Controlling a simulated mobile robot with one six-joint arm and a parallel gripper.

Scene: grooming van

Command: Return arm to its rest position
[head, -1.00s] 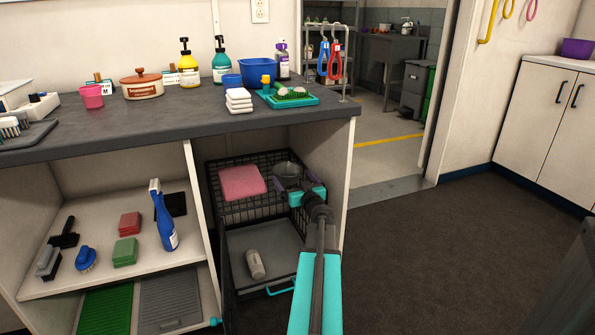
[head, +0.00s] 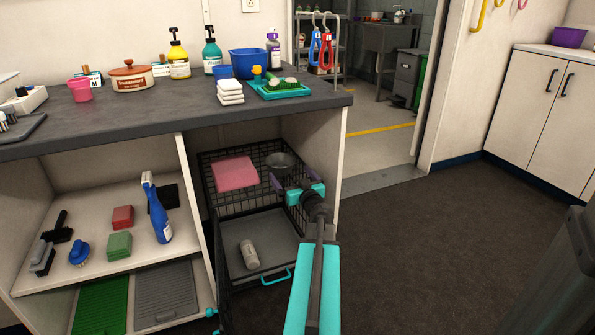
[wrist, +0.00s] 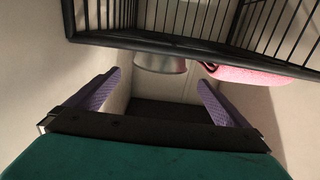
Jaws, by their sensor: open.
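My gripper (head: 292,185) is in the right-hand bay of the counter, by the right side of a black wire basket (head: 240,207). In the wrist view my gripper (wrist: 160,95) shows its two purple fingers spread apart with nothing between them. A grey metal bowl (head: 280,161) sits in the back right of the basket, just beyond the fingers. It also shows in the wrist view (wrist: 160,64), beyond the basket's dark rim. A pink folded towel (head: 235,174) lies to the bowl's left and shows at the right in the wrist view (wrist: 258,76).
A drawer or tray (head: 275,242) below the basket holds a pale bottle (head: 249,254). The white divider (head: 196,215) and right side panel (head: 322,150) flank the bay. The countertop (head: 180,112) overhangs it. Open dark floor (head: 420,250) lies to the right.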

